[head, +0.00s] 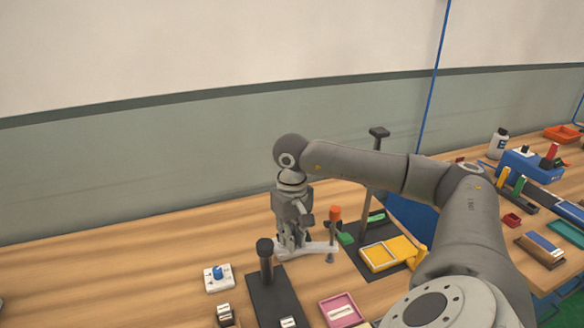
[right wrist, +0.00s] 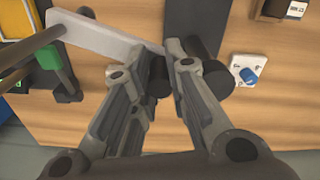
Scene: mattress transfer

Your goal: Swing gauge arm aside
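The gauge arm, a pale grey flat bar (head: 315,248), lies low over the bench. An upright pin with an orange knob (head: 335,213) stands at its right end. In the right wrist view the bar (right wrist: 115,38) runs from the upper left to my left-hand finger. My right gripper (head: 291,240) points down at the bar's left end. In the right wrist view its fingers (right wrist: 182,50) are apart with bench wood showing between them. Whether they touch the bar is hidden. My left gripper is not in view.
A black-knobbed post (head: 265,260) on a dark base plate (head: 275,297) stands just left of my gripper. A tall T-topped post (head: 375,165) and a yellow tray (head: 387,252) are right of it. A blue-knobbed white block (head: 218,278) sits left; the bench behind is clear.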

